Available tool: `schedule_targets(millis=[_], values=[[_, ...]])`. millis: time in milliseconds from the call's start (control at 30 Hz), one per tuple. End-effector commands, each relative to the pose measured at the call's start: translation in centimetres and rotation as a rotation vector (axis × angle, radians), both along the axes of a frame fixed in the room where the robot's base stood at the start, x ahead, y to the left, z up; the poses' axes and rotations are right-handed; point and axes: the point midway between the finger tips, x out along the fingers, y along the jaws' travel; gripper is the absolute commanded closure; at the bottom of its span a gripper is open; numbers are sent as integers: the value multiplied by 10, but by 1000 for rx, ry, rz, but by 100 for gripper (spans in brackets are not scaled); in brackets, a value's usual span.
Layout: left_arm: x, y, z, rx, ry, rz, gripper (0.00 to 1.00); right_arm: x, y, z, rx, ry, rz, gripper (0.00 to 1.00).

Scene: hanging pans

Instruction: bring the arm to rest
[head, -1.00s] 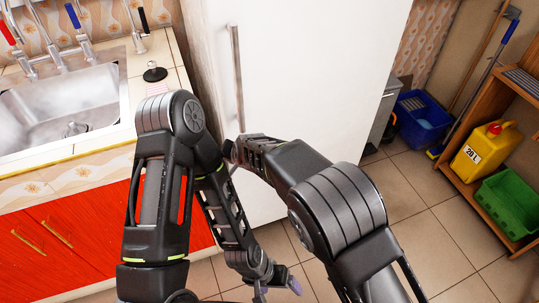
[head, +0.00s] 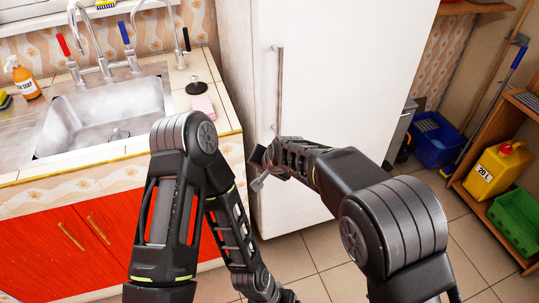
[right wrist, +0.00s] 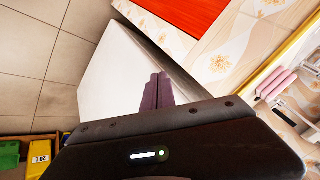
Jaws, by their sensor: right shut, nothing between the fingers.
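My right arm reaches in from the right of the head view, with its right gripper (head: 258,183) at the far end in front of the white fridge (head: 335,110), small and partly turned away. In the right wrist view my right gripper (right wrist: 157,92) shows its two purple-grey fingers together, with nothing between them. The fridge's pale body (right wrist: 112,80) lies behind the fingers. My left arm (head: 170,190) is bent and hangs down at the left centre; its gripper is cut off below the bottom edge.
The sink (head: 105,115), counter and red cabinets (head: 65,235) stand at the left. The fridge handle (head: 279,90) is close above my right gripper. A shelf with a yellow canister (head: 497,170) and green crate (head: 515,218) stands at the right. Tiled floor lies between.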

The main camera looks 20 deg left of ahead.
Motion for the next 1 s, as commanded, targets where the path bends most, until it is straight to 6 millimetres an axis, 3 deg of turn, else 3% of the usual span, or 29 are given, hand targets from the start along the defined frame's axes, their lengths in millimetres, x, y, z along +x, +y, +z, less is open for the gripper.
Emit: schedule_targets(millis=[233,367,467,600,667,767,900,1000], values=[[0,0,0,0,0,0,15,1,-4,-4,-3,3,-3,100],[0,0,0,0,0,0,15,4,-27,-23,-19,21,-20,100],[0,0,0,0,0,0,15,5,-62,-52,-44,51,-42,100],[0,0,0,0,0,0,15,-10,-136,-112,-90,118,-80,100],[0,0,0,0,0,0,15,-26,-173,-141,-108,155,-92,100],[0,0,0,0,0,0,15,-68,-230,-184,-129,225,-104,100],[0,0,0,0,0,0,15,-151,-291,-224,-126,321,-104,100],[0,0,0,0,0,0,15,-211,-314,-234,-101,376,-95,100]])
